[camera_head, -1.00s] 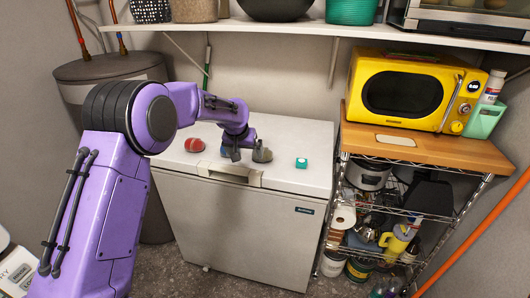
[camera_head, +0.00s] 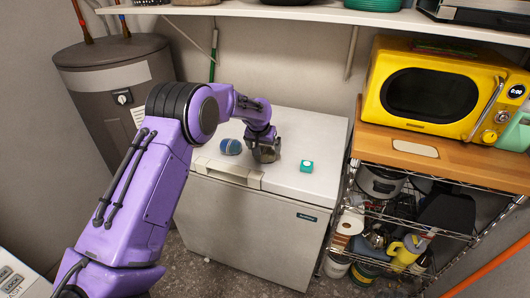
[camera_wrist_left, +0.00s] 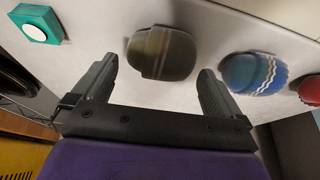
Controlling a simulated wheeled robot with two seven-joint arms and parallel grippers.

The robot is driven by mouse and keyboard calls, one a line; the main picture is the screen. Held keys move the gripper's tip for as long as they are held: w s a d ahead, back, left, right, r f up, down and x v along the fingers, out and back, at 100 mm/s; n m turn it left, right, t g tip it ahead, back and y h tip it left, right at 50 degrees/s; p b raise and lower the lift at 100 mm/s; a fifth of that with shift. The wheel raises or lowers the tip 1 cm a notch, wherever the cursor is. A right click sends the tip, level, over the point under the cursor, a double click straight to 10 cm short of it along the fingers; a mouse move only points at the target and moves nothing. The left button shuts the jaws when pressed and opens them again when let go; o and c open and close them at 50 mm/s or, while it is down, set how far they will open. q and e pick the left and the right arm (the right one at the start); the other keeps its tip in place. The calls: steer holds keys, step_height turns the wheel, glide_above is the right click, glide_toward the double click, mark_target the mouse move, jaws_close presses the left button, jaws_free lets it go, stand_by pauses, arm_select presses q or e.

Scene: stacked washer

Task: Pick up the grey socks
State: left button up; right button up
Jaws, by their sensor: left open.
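The grey socks, a dark rolled ball (camera_wrist_left: 162,50), lie on the white freezer lid in the left wrist view, just ahead of and between the fingertips. In the head view the grey socks (camera_head: 267,154) are partly hidden by my left gripper (camera_head: 264,151), which is low over the lid. My left gripper is open, with a finger on either side in the left wrist view (camera_wrist_left: 158,72). I cannot tell whether a finger touches the socks. My right gripper is not in view.
A blue striped sock ball (camera_head: 231,147) lies left of the gripper, a teal box (camera_head: 307,166) right of it. A red ball (camera_wrist_left: 311,91) shows at the left wrist view's edge. The white freezer (camera_head: 255,215) stands beside a wire shelf with a yellow microwave (camera_head: 440,90).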

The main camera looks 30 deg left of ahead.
mark_target(264, 149)
arm_select(q)
steer(key=x, duration=0.4)
steer(key=shift+a+p, duration=0.1)
steer(key=shift+p, duration=0.3)
steer(key=shift+r, duration=0.1)
steer(key=c, duration=0.7)
steer(key=shift+o, duration=0.2)
